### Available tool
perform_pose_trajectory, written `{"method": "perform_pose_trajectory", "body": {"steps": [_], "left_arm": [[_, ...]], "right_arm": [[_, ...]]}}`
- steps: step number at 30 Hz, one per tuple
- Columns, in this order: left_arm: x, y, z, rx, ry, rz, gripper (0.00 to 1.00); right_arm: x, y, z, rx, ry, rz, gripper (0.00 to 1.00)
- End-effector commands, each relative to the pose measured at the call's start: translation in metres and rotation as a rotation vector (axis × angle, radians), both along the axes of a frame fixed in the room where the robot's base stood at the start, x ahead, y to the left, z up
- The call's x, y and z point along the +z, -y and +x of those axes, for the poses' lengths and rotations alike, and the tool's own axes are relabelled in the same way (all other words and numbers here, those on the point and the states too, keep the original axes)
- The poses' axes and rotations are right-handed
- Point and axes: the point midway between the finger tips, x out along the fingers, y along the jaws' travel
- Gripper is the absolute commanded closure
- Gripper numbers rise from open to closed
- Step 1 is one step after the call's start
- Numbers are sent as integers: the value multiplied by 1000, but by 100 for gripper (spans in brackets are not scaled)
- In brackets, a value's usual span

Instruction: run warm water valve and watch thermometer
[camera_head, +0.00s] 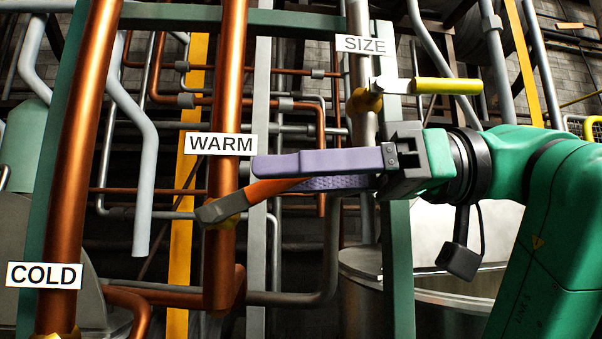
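The copper WARM pipe (228,75) stands upright left of centre, with a white WARM label (220,144). Its valve (232,211) has a brass-coloured body and a lever (268,190) with a grey near end and an orange grip, pointing right. My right gripper (275,175) reaches in from the right, and its two purple fingers are close together around the orange grip. The fingers hide the far end of the lever. No thermometer can be made out. My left gripper is not in view.
A copper COLD pipe (85,150) stands at the left. A grey SIZE pipe (360,120) has a yellow-handled valve (448,86) just above my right gripper. Green frame posts and many pipes crowd the background. A metal tank (445,300) stands low at the right.

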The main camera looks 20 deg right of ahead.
Motion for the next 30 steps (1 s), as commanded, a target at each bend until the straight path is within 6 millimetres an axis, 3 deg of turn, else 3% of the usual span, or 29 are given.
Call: {"method": "perform_pose_trajectory", "body": {"steps": [7, 11, 24, 30], "left_arm": [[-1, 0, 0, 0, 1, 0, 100], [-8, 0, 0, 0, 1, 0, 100], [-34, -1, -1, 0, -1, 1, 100], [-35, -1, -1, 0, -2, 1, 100]], "right_arm": [[0, 2, -1, 0, 0, 0, 49], [-1, 15, -6, -2, 0, 2, 49], [4, 113, -48, 0, 1, 3, 49], [7, 134, -56, 0, -1, 0, 49]]}}
